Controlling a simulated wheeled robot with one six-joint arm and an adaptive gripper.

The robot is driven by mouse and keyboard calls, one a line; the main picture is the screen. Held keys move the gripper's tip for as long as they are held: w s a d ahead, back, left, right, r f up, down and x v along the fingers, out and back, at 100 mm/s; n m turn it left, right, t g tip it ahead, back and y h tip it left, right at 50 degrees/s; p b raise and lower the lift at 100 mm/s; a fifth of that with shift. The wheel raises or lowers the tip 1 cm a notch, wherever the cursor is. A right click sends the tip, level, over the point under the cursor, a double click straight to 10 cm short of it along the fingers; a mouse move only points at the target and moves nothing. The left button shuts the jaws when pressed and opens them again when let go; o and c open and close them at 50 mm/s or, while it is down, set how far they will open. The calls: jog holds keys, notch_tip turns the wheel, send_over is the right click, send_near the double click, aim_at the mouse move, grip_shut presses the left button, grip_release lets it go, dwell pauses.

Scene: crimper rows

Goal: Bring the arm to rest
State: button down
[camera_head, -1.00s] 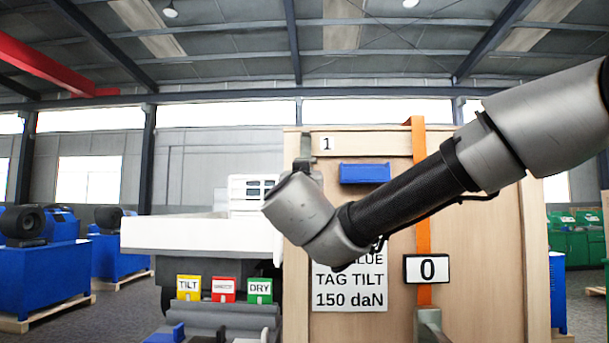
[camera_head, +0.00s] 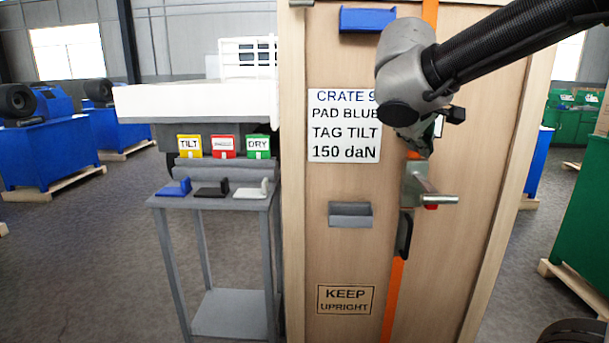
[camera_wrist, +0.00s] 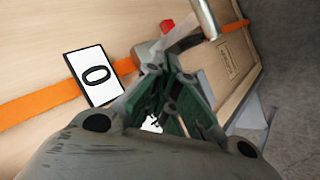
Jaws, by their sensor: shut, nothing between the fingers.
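My arm (camera_head: 500,50) reaches in from the upper right of the head view, in front of a tall wooden crate (camera_head: 455,200). My gripper (camera_head: 418,150) hangs below the wrist, just above the metal strap tensioner (camera_head: 413,185) in this view. In the wrist view my gripper (camera_wrist: 172,105) shows its green-grey fingers shut and empty. The tensioner's metal handle (camera_wrist: 207,18) and a red part (camera_wrist: 167,25) lie beyond the fingertips. An orange strap (camera_head: 392,290) runs down the crate front. A card reading 0 (camera_wrist: 93,75) sits on the strap in the wrist view.
A small grey table (camera_head: 225,300) at left carries blue, black and white pads. TILT, red and DRY tags (camera_head: 223,146) stand behind them. A label (camera_head: 344,126) and grey holder (camera_head: 350,214) are on the crate.

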jog(key=s+d+f+m+g+y, duration=0.1)
jog(key=s+d+f+m, duration=0.1)
jog(key=s, duration=0.5)
jog(key=s+d+f+m+g+y, duration=0.1)
jog(key=s+d+f+m+y, duration=0.1)
jog(key=s+d+f, duration=0.2)
jog(key=s+d+f+m+g+y, duration=0.1)
jog(key=s+d+f+m+y, duration=0.1)
jog(key=s+d, duration=0.4)
jog(key=s+f, duration=0.1)
jog(key=s, duration=0.3)
jog(key=shift+s+d+f+m, duration=0.15)
jog(key=shift+m, duration=0.25)
